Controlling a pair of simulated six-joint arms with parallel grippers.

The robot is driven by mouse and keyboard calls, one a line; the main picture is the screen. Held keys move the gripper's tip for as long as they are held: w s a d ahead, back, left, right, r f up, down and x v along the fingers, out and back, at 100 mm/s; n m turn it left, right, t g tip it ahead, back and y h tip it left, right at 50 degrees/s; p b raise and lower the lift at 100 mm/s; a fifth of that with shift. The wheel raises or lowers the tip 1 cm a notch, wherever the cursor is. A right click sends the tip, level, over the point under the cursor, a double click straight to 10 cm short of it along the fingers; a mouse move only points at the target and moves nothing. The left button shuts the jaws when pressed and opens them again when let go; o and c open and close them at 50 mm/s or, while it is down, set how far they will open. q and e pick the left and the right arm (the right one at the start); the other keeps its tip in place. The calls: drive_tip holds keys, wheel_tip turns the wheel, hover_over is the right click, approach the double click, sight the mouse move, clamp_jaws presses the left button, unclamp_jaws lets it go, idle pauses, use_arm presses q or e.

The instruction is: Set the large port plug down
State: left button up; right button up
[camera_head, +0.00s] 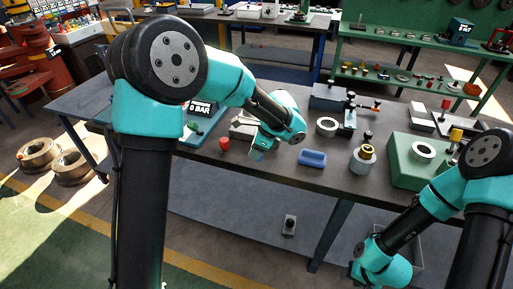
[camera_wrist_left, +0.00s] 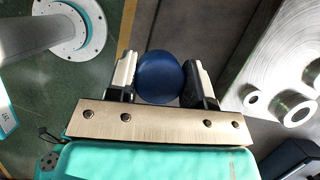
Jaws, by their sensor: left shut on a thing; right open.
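The large port plug shows as a round dark-blue piece (camera_wrist_left: 160,78) between the two fingers of my left gripper (camera_wrist_left: 163,85) in the left wrist view. The fingers are shut on it from both sides. In the head view my left gripper (camera_head: 258,152) is over the front part of the dark workbench, between a red knob and a blue tray; the plug is hard to make out there. My right gripper (camera_head: 359,274) is low at the bottom edge, in front of the bench, open; its fingers are barely visible.
On the workbench (camera_head: 240,172) stand a red knob (camera_head: 224,143), a blue tray (camera_head: 312,158), a pale ring (camera_head: 326,126), a brass-topped cylinder (camera_head: 362,160) and a green block (camera_head: 405,172). Bare bench surrounds the tray.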

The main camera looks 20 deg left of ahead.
use_arm(q)
drive_tip(key=shift+w+a+f, duration=0.1)
drive_tip(key=shift+w+a, duration=0.2)
drive_tip(key=shift+w, duration=0.65)
drive_tip(key=shift+w+a+f, duration=0.1)
drive_tip(key=shift+w+a, duration=0.15)
drive_tip(key=shift+w, duration=0.7)
drive_tip(key=shift+w, duration=0.2)
drive_tip(key=shift+w+a+f, duration=0.1)
drive_tip(key=shift+w+f, duration=0.1)
drive_tip(key=shift+f, duration=1.55)
drive_tip(key=shift+f, duration=0.2)
drive_tip(key=o, duration=0.9)
drive_tip(key=shift+r, duration=0.2)
